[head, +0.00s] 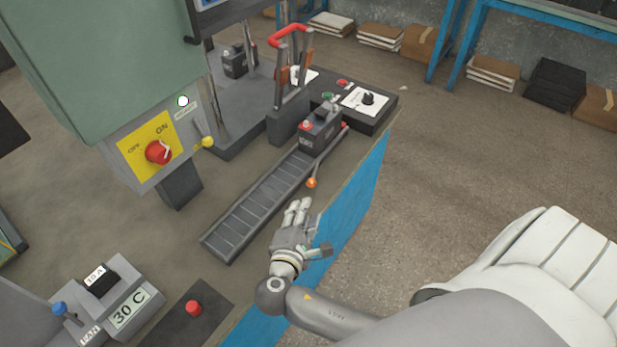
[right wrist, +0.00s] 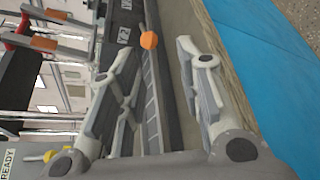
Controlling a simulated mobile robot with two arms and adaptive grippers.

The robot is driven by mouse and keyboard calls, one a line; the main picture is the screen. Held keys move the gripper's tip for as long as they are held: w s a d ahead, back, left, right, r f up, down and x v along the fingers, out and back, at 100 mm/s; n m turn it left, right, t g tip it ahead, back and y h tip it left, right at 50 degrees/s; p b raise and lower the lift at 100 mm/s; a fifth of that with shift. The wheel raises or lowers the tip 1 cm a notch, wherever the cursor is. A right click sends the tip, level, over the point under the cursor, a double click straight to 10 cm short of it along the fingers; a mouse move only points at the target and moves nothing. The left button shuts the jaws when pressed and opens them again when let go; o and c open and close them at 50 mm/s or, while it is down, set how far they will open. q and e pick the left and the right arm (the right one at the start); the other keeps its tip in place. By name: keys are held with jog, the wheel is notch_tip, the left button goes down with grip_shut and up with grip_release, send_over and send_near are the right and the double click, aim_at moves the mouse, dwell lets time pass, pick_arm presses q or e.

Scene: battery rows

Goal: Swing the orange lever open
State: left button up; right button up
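The orange lever is a thin rod with an orange ball knob (head: 312,183), beside the right side of a dark slotted battery row (head: 258,206). Its rod runs from the knob up toward a dark battery block (head: 320,130). In the right wrist view the orange knob (right wrist: 149,40) shows just beyond the fingertips, between the two fingers' directions. My right gripper (head: 298,210) is just short of the knob, apart from it. In the right wrist view its fingers (right wrist: 156,58) are spread with nothing between them. My left gripper is not in view.
A green cabinet with a red rotary switch (head: 158,152) stands at left. A red-handled lever (head: 290,35) and a black control box (head: 368,105) stand behind. A red button (head: 193,308) and a 30 C box (head: 127,308) are at the front left. The blue table edge (head: 340,210) runs along the right.

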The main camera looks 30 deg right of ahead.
aim_at(310, 186)
jog(key=shift+w+d+r+n+t, duration=0.1)
jog(key=shift+w+d+n+t, duration=0.15)
jog(key=shift+w, duration=0.3)
jog(key=shift+w+d+r+n+t, duration=0.1)
jog(key=shift+w+d+n, duration=0.05)
jog(key=shift+w+d, duration=0.3)
jog(key=x, duration=0.9)
jog(key=shift+w+p, duration=0.15)
jog(key=shift+p, duration=0.2)
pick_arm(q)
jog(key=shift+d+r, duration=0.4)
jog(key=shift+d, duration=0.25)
pick_arm(e)
jog(key=shift+d, duration=0.1)
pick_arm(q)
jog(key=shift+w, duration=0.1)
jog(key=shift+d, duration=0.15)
pick_arm(e)
grip_shut()
